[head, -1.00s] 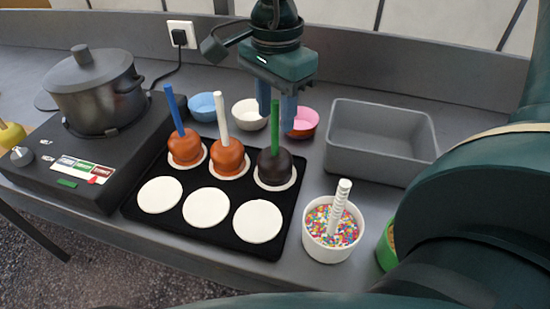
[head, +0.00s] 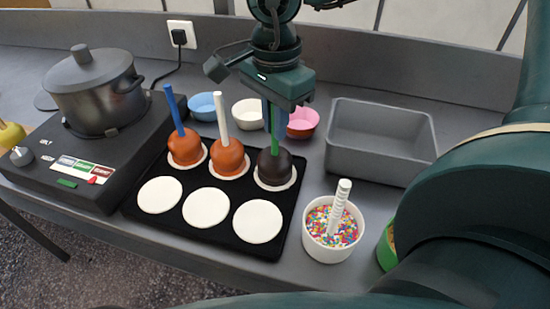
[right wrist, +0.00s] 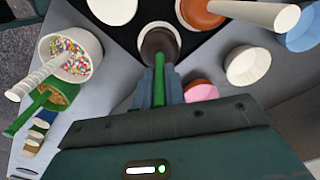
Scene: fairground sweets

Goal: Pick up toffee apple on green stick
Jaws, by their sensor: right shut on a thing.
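The toffee apple on the green stick (head: 275,166) is dark brown and stands upright on a white disc at the back right of the black tray (head: 283,238). Its green stick (head: 275,146) points up between the fingers of my right gripper (head: 274,127). The right gripper is shut on the green stick from above. In the right wrist view the dark apple (right wrist: 159,41) shows beyond the fingers, still over its disc. My left gripper is not in view.
Two orange toffee apples, with a blue stick (head: 174,108) and a white stick (head: 221,120), stand to the left. A grey bin (head: 380,172) and a sprinkle cup (head: 328,249) are to the right. Small bowls (head: 249,113) stand behind. A pot (head: 95,88) sits on the hob at left.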

